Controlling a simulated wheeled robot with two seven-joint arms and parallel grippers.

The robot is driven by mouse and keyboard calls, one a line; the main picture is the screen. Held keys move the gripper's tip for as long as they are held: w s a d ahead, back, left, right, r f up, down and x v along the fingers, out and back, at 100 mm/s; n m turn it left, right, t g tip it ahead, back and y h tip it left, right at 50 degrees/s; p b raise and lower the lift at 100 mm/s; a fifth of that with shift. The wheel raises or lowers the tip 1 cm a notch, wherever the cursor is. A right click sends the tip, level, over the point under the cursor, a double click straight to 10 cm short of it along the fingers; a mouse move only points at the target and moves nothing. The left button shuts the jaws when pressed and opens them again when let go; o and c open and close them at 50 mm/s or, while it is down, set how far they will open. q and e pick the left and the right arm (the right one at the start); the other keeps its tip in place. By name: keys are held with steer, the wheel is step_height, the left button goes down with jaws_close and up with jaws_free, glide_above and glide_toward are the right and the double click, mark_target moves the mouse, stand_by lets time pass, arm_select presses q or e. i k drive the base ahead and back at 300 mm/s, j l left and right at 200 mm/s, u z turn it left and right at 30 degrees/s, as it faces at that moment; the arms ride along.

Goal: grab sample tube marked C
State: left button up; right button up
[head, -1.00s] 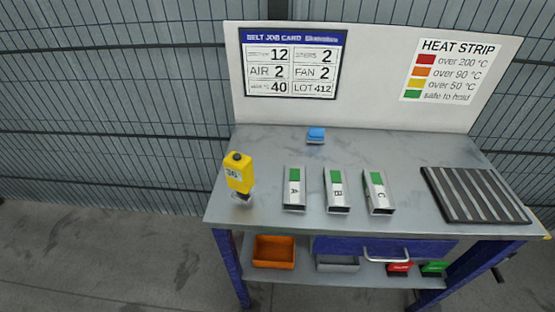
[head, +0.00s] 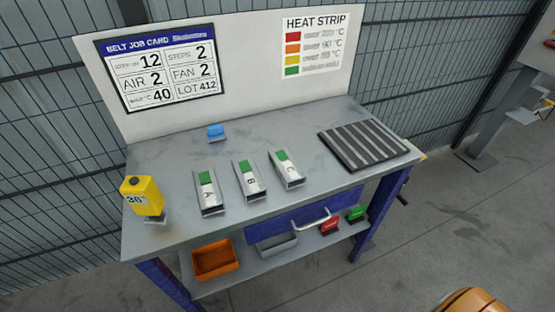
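The sample tube marked C (head: 287,170) lies on the grey table (head: 300,131) in the head view. It is a silver, square-section piece with a green patch at its far end and the letter C near its front end. Tube B (head: 249,181) lies just to its left, and tube A (head: 208,193) is further left. Both look alike, each with a green patch. The three lie apart in a row. Neither of my grippers shows in the head view.
A ridged dark mat (head: 362,145) lies right of tube C. A yellow device (head: 142,196) reading about 36 stands at the left edge. A backboard holds the job card (head: 160,68) and heat strip chart (head: 313,46). An orange bin (head: 215,260) sits below.

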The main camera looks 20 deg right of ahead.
mark_target(290, 175)
steer(key=l, duration=1.4)
steer(key=k, duration=0.05)
